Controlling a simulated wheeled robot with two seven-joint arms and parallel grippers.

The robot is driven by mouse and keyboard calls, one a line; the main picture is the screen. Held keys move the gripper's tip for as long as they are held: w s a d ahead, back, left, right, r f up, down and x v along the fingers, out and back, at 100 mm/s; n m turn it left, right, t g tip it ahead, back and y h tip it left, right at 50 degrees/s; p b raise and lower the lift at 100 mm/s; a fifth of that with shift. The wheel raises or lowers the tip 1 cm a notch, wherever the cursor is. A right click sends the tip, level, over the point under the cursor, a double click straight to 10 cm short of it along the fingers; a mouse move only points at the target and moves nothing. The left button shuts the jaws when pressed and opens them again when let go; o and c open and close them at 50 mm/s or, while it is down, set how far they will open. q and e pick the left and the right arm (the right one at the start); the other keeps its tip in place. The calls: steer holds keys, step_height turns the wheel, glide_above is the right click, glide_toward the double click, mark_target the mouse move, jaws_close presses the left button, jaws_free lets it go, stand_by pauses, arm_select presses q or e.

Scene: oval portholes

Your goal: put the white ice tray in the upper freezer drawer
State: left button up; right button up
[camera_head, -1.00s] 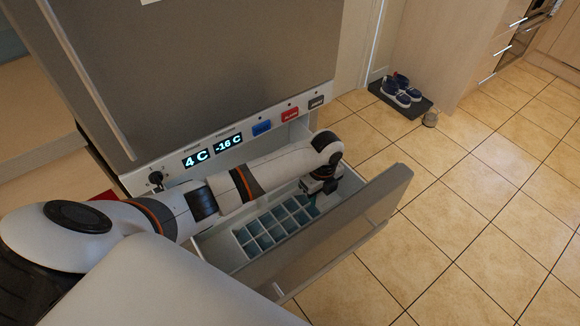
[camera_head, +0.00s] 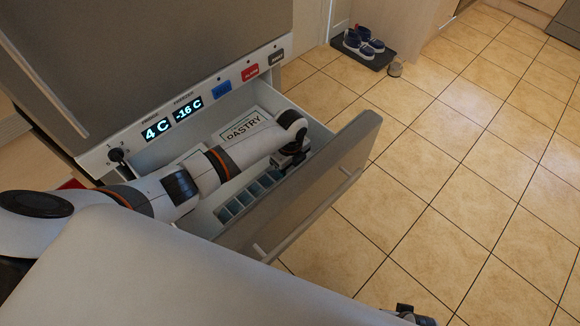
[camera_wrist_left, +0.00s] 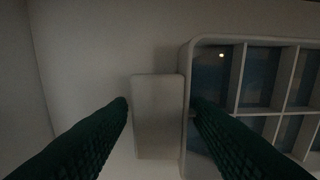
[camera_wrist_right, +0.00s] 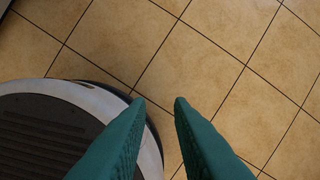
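The white ice tray (camera_head: 246,197), with blue in its compartments, lies in the open freezer drawer (camera_head: 215,128). The drawer front and my left arm hide part of it. My left gripper (camera_head: 288,160) reaches down into the drawer at the tray's far end. In the left wrist view, my left gripper's fingers (camera_wrist_left: 160,102) are apart, one on each side of the tray's pale end tab (camera_wrist_left: 158,120). Narrow gaps seem to show beside the tab; contact is not clear. My right gripper (camera_wrist_right: 157,100) is open and empty above the floor.
A box marked PASTRY (camera_head: 240,124) lies at the back of the drawer. The drawer front (camera_head: 305,195) sticks out over the tiled floor (camera_head: 440,170). Shoes (camera_head: 362,40) stand on a dark mat by the wall. The floor at right is clear.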

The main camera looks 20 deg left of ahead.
arm_select(q)
steer(key=shift+o, duration=0.4)
steer(key=shift+r, duration=0.35)
step_height(320, 180, up, 11)
steer(key=p, duration=0.3)
steer(key=shift+r, duration=0.15)
arm_select(e)
steer(key=s+f, duration=0.6)
steer(key=f, duration=0.2)
steer(key=shift+d+f+g, duration=0.2)
steer(key=shift+d+g, duration=0.2)
steer(key=shift+d, duration=0.05)
steer(key=shift+s, duration=0.1)
